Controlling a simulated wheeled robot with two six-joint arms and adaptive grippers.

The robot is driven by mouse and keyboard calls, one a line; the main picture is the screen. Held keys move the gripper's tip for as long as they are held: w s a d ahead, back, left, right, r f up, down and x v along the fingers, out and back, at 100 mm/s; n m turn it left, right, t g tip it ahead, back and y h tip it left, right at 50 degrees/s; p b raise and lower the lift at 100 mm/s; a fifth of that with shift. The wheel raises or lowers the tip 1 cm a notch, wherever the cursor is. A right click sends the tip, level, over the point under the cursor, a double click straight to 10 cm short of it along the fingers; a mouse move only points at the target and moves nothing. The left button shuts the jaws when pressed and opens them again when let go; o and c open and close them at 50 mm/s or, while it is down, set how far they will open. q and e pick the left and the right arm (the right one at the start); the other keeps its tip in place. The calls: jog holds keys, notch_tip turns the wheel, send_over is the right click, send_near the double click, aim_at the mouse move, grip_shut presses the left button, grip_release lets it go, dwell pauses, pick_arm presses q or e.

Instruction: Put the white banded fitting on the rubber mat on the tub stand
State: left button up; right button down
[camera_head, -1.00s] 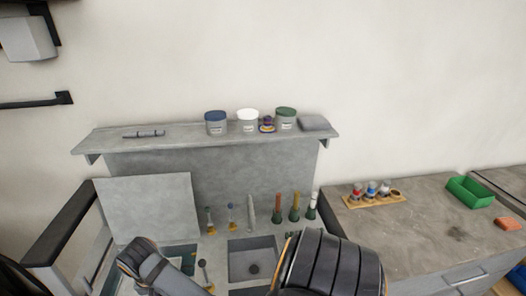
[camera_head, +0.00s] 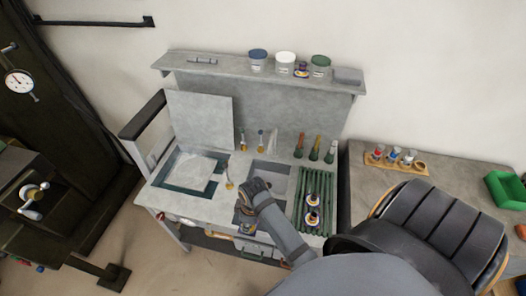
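A similar small piece (camera_head: 302,71) sits on the shelf among the lidded tubs. I cannot tell which part is the tub stand. My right gripper (camera_head: 245,210) points down near the sink's front edge, left of the mat. Its fingers are largely hidden. My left gripper is not in view.
The shelf (camera_head: 228,68) holds blue (camera_head: 258,60), white (camera_head: 285,61) and green (camera_head: 320,65) lidded tubs. Several upright tools stand behind the sink. A wooden rack (camera_head: 421,169) and green bin (camera_head: 506,190) are on the right counter. My arm covers the lower right.

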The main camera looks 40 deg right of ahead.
jog(key=w+d+f+b, duration=0.1)
jog(key=w+d+f, duration=0.1)
jog(key=d+f, duration=0.1)
jog(key=w+d+f+b, duration=0.1)
jog(key=w+d+f, duration=0.1)
jog(key=d, duration=0.1)
jog(key=w+d+f+b, duration=0.1)
jog(key=w+d+f, duration=0.1)
jog(key=d+f, duration=0.1)
jog(key=shift+w+d+f, duration=0.15)
jog(key=shift+w+f, duration=0.1)
jog(key=shift+f, duration=0.1)
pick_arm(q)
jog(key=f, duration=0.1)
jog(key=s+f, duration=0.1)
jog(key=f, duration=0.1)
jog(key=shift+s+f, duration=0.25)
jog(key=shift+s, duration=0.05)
pick_arm(e)
jog(key=shift+w+d, duration=0.1)
jog(key=shift+w, duration=0.05)
